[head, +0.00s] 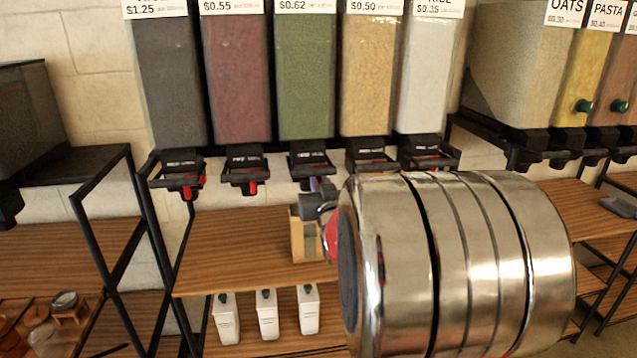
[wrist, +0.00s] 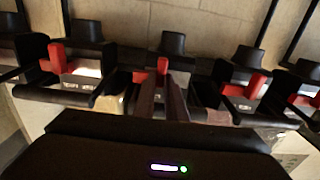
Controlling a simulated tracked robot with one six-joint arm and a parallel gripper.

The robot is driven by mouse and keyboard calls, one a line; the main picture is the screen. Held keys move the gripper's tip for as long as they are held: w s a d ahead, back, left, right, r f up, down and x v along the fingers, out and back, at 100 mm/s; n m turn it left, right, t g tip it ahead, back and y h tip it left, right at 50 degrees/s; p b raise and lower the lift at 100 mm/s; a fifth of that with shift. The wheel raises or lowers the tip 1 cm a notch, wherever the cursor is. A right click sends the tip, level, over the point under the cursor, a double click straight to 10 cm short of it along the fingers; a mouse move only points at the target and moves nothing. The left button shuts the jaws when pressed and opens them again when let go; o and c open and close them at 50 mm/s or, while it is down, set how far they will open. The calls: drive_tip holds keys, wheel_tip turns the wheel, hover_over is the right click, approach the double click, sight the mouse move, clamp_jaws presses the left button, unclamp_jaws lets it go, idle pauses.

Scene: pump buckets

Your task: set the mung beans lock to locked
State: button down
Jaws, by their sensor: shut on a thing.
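The bin of green beans (head: 306,75) is third from the left in the head view; its name is cut off at the top. Its black dispenser (head: 310,160) hangs below it. In the wrist view a small red lock lever (wrist: 162,65) shows on the middle dispenser. My gripper (wrist: 165,88) reaches up to that lever, its two fingers close together and shut on it. In the head view my gripper (head: 323,190) is just under the green bin's dispenser, partly hidden by my own shiny arm. The lever's lower end is hidden by the fingers.
Neighbouring dispensers with red levers (wrist: 57,57) (wrist: 256,84) stand close on both sides. A wooden shelf (head: 225,240) lies below, with a tan box (head: 303,240) near my gripper. White bottles (head: 267,315) stand on the lower shelf. The upper shelf's left part is clear.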

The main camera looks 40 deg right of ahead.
drive_tip(key=shift+d, duration=0.15)
drive_tip(key=c, duration=1.8)
unclamp_jaws()
drive_tip(key=shift+s, duration=0.1)
